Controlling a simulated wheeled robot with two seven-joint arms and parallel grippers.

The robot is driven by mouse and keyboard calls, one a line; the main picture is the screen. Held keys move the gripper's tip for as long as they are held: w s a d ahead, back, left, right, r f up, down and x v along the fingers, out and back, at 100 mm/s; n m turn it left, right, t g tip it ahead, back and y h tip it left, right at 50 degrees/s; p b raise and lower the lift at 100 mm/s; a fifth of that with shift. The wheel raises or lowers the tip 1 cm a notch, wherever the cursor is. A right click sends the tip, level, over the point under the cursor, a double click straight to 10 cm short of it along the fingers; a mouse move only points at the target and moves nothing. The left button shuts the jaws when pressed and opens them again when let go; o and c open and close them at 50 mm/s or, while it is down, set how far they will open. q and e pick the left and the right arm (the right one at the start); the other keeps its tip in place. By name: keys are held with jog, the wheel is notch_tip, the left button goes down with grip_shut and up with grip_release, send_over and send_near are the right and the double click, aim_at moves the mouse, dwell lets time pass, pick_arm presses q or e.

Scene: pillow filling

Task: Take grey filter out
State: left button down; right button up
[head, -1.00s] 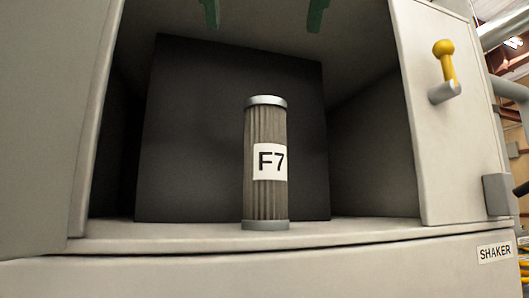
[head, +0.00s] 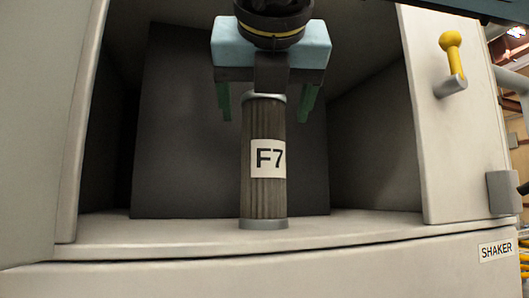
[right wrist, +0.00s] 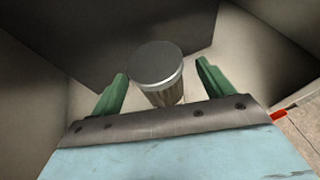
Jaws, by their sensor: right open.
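The grey filter (head: 265,195) is a pleated cylinder with metal end caps and a white "F7" label. It stands upright on the floor of the open shaker chamber, near its front edge. My right gripper (head: 266,108) is open above it, its green fingers hanging on either side of the filter's top, apart from it. In the right wrist view, the filter's round metal cap (right wrist: 155,64) shows between the two green fingers (right wrist: 160,82). My left gripper is not in view.
The shaker cabinet (head: 200,270) has light walls on both sides of the opening and a dark panel (head: 190,130) behind the filter. There is free floor left and right of the filter.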

jog(key=shift+w+a+f, duration=0.15)
jog(key=shift+w, duration=0.15)
jog(key=shift+s, duration=0.15)
jog(key=shift+c, duration=0.6)
jog(key=c, duration=1.4)
jog(key=shift+c, duration=0.3)
